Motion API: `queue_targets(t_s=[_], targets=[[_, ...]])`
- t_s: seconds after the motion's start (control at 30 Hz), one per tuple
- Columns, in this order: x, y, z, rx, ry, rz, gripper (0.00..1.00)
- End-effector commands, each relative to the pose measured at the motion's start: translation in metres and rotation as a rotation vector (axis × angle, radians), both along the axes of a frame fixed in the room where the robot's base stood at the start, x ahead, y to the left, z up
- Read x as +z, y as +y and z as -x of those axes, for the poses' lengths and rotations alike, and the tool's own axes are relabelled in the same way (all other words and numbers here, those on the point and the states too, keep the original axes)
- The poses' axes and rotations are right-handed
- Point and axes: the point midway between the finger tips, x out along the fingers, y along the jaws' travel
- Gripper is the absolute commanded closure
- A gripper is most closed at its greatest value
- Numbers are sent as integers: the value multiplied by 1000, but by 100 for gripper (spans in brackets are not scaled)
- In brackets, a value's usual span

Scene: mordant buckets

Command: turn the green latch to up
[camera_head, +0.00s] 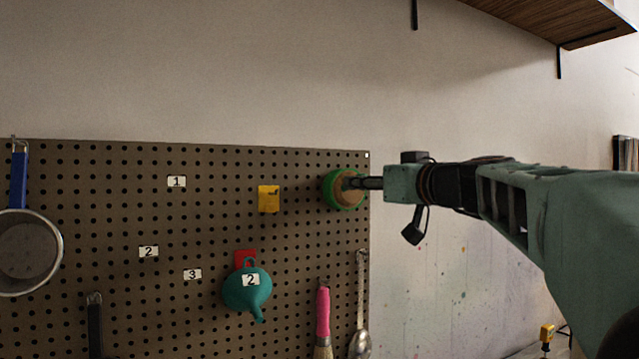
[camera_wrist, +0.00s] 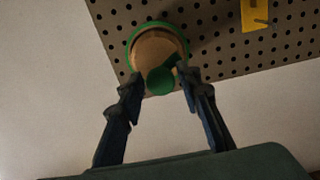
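The green latch (camera_head: 332,190) is mounted near the top right corner of the pegboard. In the wrist view the latch (camera_wrist: 160,46) shows as a round tan face with a green rim. A green handle (camera_wrist: 161,80) with a rounded end crosses its lower part. My gripper (camera_head: 362,184) is right in front of the latch in the head view and covers part of it. In the wrist view my gripper (camera_wrist: 160,79) has its two dark fingers apart, one on each side of the handle. The right fingertip is close to the handle; I cannot tell whether it touches.
The pegboard (camera_head: 110,215) also carries a yellow block (camera_head: 269,199), a teal funnel (camera_head: 245,290) on a red hook, a pan (camera_head: 28,252), a pink-handled brush (camera_head: 323,315) and a spoon (camera_head: 360,335). A wooden shelf (camera_head: 545,20) is above right. Bare wall lies right of the board.

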Motion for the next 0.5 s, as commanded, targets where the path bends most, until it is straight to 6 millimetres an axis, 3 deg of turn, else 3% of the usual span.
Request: queue_targets(t_s=[0.03,0.27,0.5], targets=[[0,0,0,0,0,0,76],[0,0,0,0,0,0,100],[-1,0,0,0,8,-18,100]])
